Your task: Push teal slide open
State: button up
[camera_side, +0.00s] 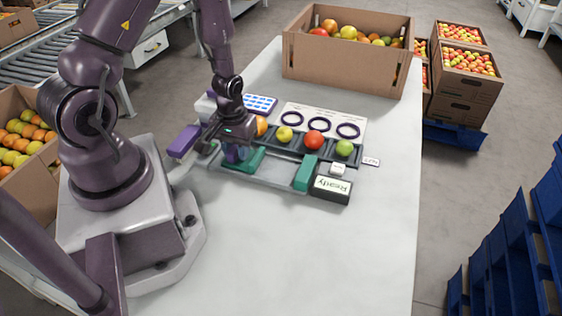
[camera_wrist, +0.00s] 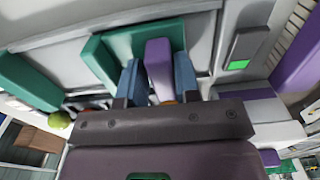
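The teal slide shows as a low teal L-shaped piece (camera_side: 246,161) at the left of the grey frame in the side view. In the wrist view its teal plate (camera_wrist: 110,52) lies behind a purple upright handle (camera_wrist: 159,66). A separate teal block (camera_side: 305,173) stands at the right end of the frame. My gripper (camera_side: 234,146) is low over the left end of the panel. In the wrist view the blue fingers of my gripper (camera_wrist: 159,80) sit on either side of the purple handle and appear to touch it. Its lower part is hidden.
A sign reading Ready (camera_side: 332,190) stands front right. A purple bar (camera_side: 184,141) is left of my gripper. The front table (camera_side: 310,260) is clear.

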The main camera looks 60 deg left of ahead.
jog(key=shift+s+d+f, duration=0.1)
jog(key=shift+d+f, duration=0.05)
jog(key=shift+d, duration=0.15)
dwell(0.6)
jog(key=shift+r, duration=0.35)
jog(key=shift+w+r, duration=0.2)
jog(key=shift+r, duration=1.8)
jog(key=shift+a+r, duration=0.1)
jog(key=shift+r, duration=0.45)
notch_tip(320, 180, up, 6)
jog(key=shift+f, duration=0.1)
